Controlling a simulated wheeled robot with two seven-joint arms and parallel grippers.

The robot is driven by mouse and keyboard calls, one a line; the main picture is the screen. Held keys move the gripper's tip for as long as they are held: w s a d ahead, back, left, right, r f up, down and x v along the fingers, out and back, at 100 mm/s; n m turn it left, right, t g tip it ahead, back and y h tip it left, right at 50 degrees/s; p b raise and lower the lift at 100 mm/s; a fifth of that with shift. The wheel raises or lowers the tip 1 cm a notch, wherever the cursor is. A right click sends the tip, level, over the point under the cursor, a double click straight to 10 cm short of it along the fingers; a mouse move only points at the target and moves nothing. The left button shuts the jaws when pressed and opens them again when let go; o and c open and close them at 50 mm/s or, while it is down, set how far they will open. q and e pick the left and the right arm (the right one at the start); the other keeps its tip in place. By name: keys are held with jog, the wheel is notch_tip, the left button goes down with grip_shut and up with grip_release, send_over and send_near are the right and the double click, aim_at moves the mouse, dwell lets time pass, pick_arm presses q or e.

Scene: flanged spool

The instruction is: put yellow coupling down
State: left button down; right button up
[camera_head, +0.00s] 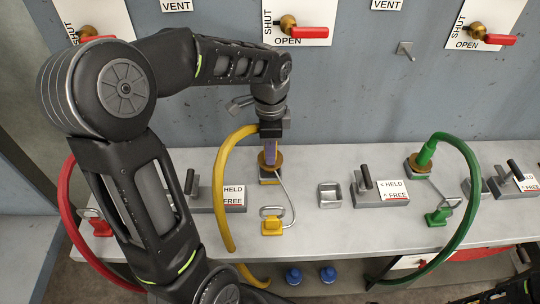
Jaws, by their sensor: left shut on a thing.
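My left gripper (270,153) points down at the bench and is shut on the yellow coupling (268,174). The fingers hide much of the coupling. A brown flange shows around it, just above a small grey block on the bench. I cannot tell whether the coupling touches the block. The yellow hose (221,190) arches from behind the gripper, left and down over the bench's front edge. A yellow fitting (272,226) with a wire bail stands on the bench in front. My right gripper is not in view.
A green coupling (427,152) with its hose stands right, a red hose (66,190) left. Levers with HELD/FREE plates (392,190) and an empty grey bracket (329,194) are on the bench (335,235). Red-handled valves (312,32) line the wall. Blue items (293,276) lie below.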

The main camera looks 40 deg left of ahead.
pick_arm(q)
jog(key=shift+f, duration=1.45)
jog(key=shift+f, duration=0.15)
jog(key=c, duration=1.1)
grip_release()
notch_tip(320, 180, up, 12)
jog(key=shift+r, duration=0.15)
